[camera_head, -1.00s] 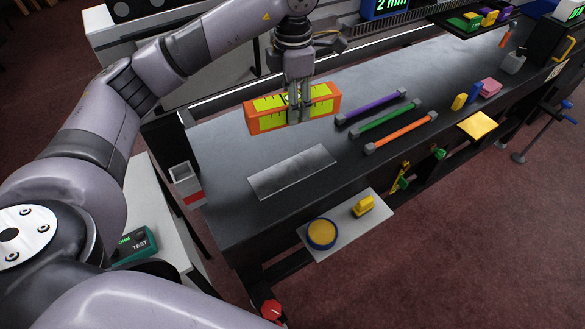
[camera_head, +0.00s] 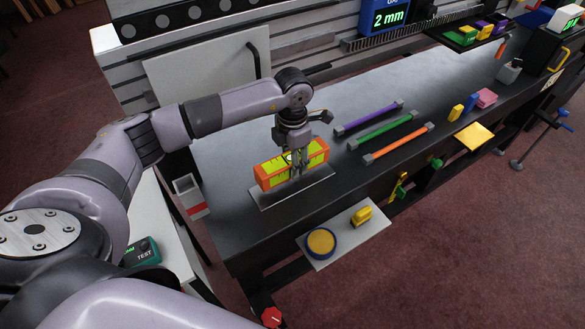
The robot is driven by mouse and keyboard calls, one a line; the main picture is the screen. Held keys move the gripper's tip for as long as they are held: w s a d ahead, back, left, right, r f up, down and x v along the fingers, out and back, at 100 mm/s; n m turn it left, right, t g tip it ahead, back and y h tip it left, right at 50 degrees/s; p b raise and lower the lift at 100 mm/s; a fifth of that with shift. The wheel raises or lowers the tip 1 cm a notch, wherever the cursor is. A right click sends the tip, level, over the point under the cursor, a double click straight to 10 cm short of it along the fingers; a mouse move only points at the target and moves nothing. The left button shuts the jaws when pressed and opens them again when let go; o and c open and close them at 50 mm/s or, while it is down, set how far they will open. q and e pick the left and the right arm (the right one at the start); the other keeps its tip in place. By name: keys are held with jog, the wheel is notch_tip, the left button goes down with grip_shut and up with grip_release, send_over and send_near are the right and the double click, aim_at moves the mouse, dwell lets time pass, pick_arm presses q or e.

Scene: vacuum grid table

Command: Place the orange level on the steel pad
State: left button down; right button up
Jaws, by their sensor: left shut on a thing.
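The orange level (camera_head: 267,178) with its yellow-green faces is at the left part of the dark bench in the head view. My left gripper (camera_head: 296,174) points down and is shut on the level near its middle. The steel pad (camera_head: 294,197), a flat grey rectangle, lies under and in front of the level, which covers its back part. The level is on or just above the pad; I cannot tell whether they touch. My right gripper is not in view.
Purple (camera_head: 368,118), green (camera_head: 382,130) and orange (camera_head: 397,143) bars lie right of the pad. Yellow, blue and pink blocks (camera_head: 486,97) sit further right. A white shelf (camera_head: 345,243) with a round yellow item (camera_head: 320,242) juts from the bench front. A grey bin (camera_head: 190,193) stands at the left end.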

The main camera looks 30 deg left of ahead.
pick_arm(q)
notch_tip(320, 180, down, 4)
jog(key=shift+f+p, duration=0.1)
jog(key=shift+p, duration=0.25)
jog(key=shift+f, duration=0.1)
jog(key=shift+f, duration=0.15)
jog(key=c, duration=0.9)
grip_release()
jog(key=shift+c, duration=0.2)
